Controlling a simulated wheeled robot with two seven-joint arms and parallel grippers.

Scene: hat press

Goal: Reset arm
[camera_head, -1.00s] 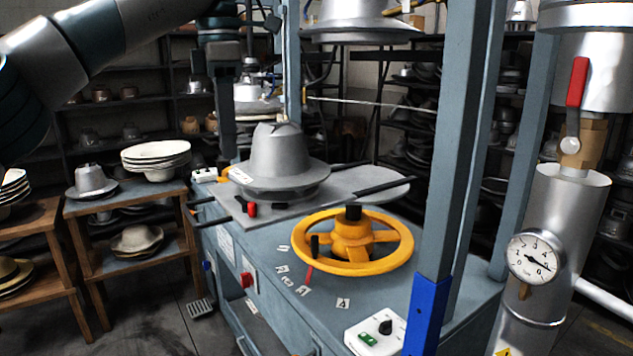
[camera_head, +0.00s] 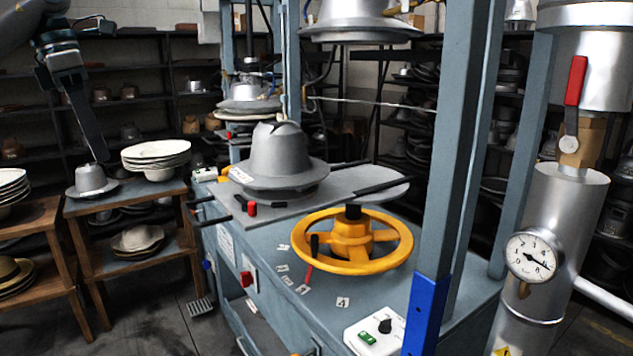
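My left gripper (camera_head: 97,155) hangs at the upper left with its dark fingers pointing down. It is in front of the back shelves and shows just above the grey hat form on the wooden stand. The fingers overlap in this view, so I cannot tell whether they are open or shut. Nothing shows held in them. My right gripper is not in view. The hat press (camera_head: 345,300) stands in the middle, with a grey metal hat mould (camera_head: 280,160) on its plate and a yellow handwheel (camera_head: 352,240) in front.
Wooden stands (camera_head: 125,252) at the left hold hat forms and a stack of pale brims (camera_head: 156,155). A blue-grey press post (camera_head: 455,150) rises right of the handwheel. A steam pipe with a red-handled valve (camera_head: 577,82) and gauge (camera_head: 531,256) stands at the right.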

